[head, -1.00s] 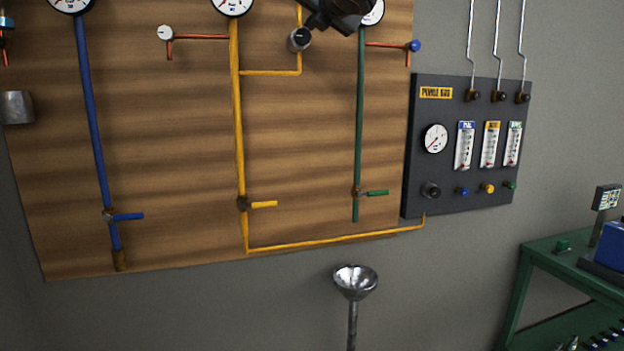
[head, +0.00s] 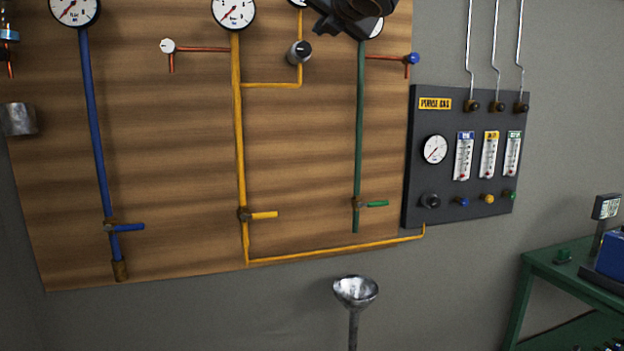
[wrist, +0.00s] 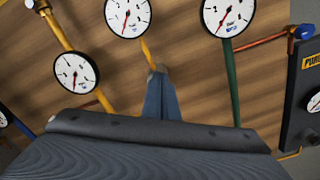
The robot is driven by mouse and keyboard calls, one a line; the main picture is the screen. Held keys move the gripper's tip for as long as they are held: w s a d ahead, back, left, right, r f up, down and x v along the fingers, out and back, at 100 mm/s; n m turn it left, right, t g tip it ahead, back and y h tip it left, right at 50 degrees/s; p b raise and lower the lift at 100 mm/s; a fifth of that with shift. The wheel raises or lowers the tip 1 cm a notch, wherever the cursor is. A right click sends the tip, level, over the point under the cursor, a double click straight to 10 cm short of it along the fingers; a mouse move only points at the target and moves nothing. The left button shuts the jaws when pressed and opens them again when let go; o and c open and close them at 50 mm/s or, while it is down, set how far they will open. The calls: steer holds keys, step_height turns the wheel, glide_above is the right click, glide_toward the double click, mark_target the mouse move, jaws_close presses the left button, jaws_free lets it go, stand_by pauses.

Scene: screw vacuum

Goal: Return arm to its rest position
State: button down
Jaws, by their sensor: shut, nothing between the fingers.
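My gripper (wrist: 159,78) shows in the wrist view as blue-grey fingers closed together, with nothing held. Behind the fingers is the wooden board with its gauges and pipes. In the head view a dark part of my arm (head: 347,14) hangs at the top edge, in front of the board near the black knob (head: 298,53) and the green pipe (head: 360,120). It partly covers a gauge there. The rest of the arm is out of frame. I cannot tell whether the fingers touch anything, but they look apart from the board.
The wooden board (head: 170,140) carries blue, yellow and green pipes with valves. A dark purge gas panel (head: 470,160) is mounted to its right. A metal funnel (head: 355,291) stands below the board. A green bench (head: 560,281) is at the lower right.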

steer(key=shift+s, duration=0.2)
steer(key=s+d+f+m+g+h, duration=0.2)
steer(key=d+f+m+g, duration=0.3)
steer(key=f, duration=0.8)
steer(key=s+d+f+m+h, duration=0.1)
steer(key=d+f+m, duration=0.3)
steer(key=f+m, duration=0.55)
steer(key=s+d+f+m+g+h, duration=0.2)
steer(key=d+f+m+g, duration=0.15)
steer(key=f, duration=1.25)
steer(key=s+d+f+m+g, duration=0.2)
steer(key=s+f+m, duration=0.5)
steer(key=s+f, duration=0.5)
steer(key=s+d+f+m+g, duration=0.2)
steer(key=s+f+m+g, duration=0.3)
steer(key=s+f+m, duration=0.3)
steer(key=s+f, duration=0.4)
steer(key=s, duration=0.1)
steer(key=shift+s+d, duration=0.15)
steer(key=shift+d, duration=0.2)
steer(key=shift+g, duration=0.25)
